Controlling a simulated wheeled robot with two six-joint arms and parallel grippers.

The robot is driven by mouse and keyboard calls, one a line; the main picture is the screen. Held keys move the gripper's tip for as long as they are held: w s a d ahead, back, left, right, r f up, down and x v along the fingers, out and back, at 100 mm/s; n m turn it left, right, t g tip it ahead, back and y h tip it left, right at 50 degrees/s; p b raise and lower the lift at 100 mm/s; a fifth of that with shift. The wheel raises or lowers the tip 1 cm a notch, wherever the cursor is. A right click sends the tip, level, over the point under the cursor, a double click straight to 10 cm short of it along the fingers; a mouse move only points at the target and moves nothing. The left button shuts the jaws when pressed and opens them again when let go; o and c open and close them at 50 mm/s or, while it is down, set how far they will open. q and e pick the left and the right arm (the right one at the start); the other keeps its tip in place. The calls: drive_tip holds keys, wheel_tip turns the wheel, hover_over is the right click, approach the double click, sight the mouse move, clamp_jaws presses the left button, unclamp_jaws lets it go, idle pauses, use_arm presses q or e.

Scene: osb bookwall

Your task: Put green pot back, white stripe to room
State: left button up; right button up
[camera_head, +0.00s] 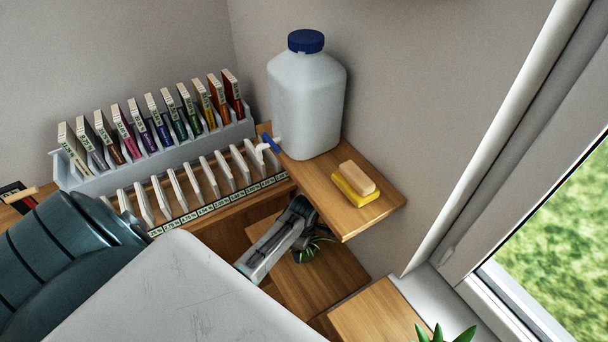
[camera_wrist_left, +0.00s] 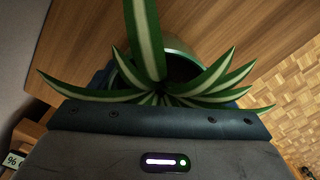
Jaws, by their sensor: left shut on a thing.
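The green pot (camera_wrist_left: 183,46) shows in the left wrist view as a curved green rim with a dark inside. Long green leaves with pale stripes (camera_wrist_left: 148,40) spread in front of it and hide much of it. In the head view only some leaves (camera_head: 318,247) show, beside my left gripper (camera_head: 303,230), below the upper shelf. My left gripper is shut on the pot; its fingertips and the contact are mostly hidden. I cannot see the white stripe on the pot, nor tell whether the pot touches the lower wooden board (camera_head: 290,277). My right gripper is not in view.
The upper wooden shelf (camera_head: 325,195) holds a white jug (camera_head: 306,105) with a blue cap and a sponge-like block (camera_head: 355,183). Racks of labelled cards (camera_head: 150,125) stand to the left. Another wooden board (camera_head: 380,315) and more leaves (camera_head: 445,334) are near the window.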

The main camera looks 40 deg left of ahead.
use_arm(q)
drive_tip(key=o, duration=1.3)
drive_tip(key=shift+r, duration=0.1)
drive_tip(key=shift+r, duration=0.25)
wheel_tip(320, 180, up, 7)
drive_tip(key=shift+b, duration=1)
drive_tip(key=shift+f, duration=0.1)
